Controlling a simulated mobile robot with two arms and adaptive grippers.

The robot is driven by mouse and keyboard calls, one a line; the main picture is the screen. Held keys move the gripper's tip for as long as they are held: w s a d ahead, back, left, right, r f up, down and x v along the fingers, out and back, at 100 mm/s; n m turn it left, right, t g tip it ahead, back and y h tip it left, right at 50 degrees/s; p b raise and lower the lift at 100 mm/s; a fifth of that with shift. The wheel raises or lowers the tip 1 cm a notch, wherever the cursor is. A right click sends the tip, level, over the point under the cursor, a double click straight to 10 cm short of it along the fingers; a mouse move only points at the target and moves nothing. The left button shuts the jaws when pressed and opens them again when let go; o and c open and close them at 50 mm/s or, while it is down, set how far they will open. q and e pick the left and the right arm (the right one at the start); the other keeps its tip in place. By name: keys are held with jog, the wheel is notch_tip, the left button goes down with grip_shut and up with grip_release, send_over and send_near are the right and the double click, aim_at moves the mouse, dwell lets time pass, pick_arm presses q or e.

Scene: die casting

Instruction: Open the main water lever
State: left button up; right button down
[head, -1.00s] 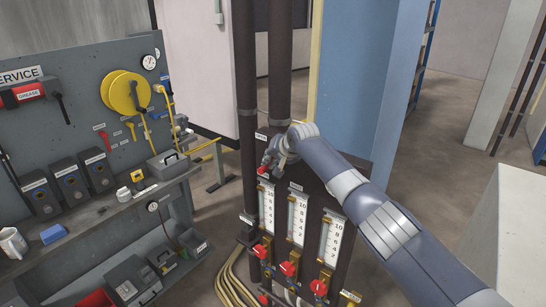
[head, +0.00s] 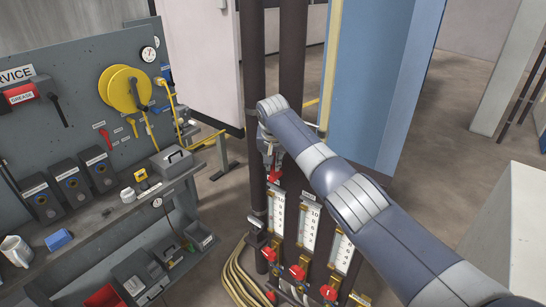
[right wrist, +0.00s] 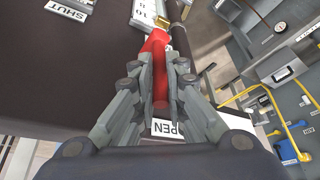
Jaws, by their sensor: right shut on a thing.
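The main water lever, a red handle (head: 274,176), is on the dark pipe stand above the leftmost flow gauge. In the right wrist view the red lever (right wrist: 156,45) runs up between the fingers of my right gripper (right wrist: 160,75). The fingers are shut on it. A SHUT label (right wrist: 66,9) lies at the upper left and a partly covered OPEN label (right wrist: 166,128) lies below the fingers. In the head view my right gripper (head: 270,155) is at the lever, mostly hidden under my wrist. My left gripper is not in view.
Three flow gauges (head: 308,225) with red knobs (head: 297,272) below them stand close under my right arm. A service bench (head: 95,235) with a yellow hose reel (head: 125,89) is at the left. A blue panel (head: 365,85) stands behind. Open floor (head: 445,140) is at the right.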

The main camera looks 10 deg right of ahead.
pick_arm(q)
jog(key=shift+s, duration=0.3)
pick_arm(e)
jog(key=shift+f, duration=0.1)
jog(key=c, duration=1.9)
grip_release()
jog(key=shift+w, duration=0.1)
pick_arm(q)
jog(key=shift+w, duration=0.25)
pick_arm(e)
jog(key=v, duration=1.2)
